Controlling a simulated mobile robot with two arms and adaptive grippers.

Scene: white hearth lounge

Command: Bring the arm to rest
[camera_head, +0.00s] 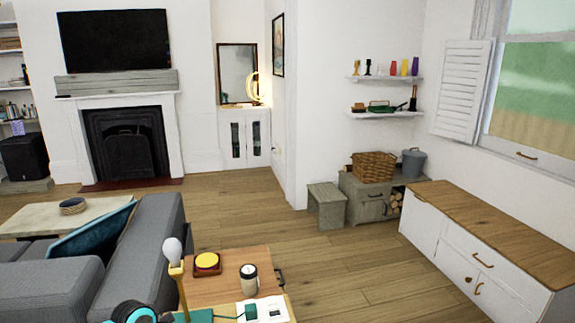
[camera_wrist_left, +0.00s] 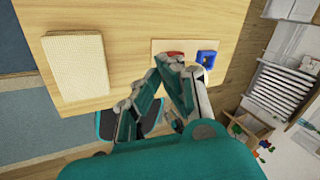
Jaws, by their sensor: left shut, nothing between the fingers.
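My left gripper (camera_wrist_left: 167,64) shows in the left wrist view, its teal and grey fingers drawn together with nothing between them. It appears over the edge of a light wooden surface (camera_wrist_left: 130,22); whether it touches the surface is not clear. The tips overlap a small red item (camera_wrist_left: 174,54) in the picture, and a blue item (camera_wrist_left: 207,58) lies just right of them. In the head view I cannot make out either gripper with certainty. My right gripper does not show.
A woven beige block (camera_wrist_left: 76,65) lies on the wooden surface in the wrist view. In the head view a small wooden table (camera_head: 225,290) holds a cup (camera_head: 249,280) and a yellow-topped item (camera_head: 206,262). A grey sofa (camera_head: 150,250) stands left; open floor (camera_head: 340,265) lies right.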

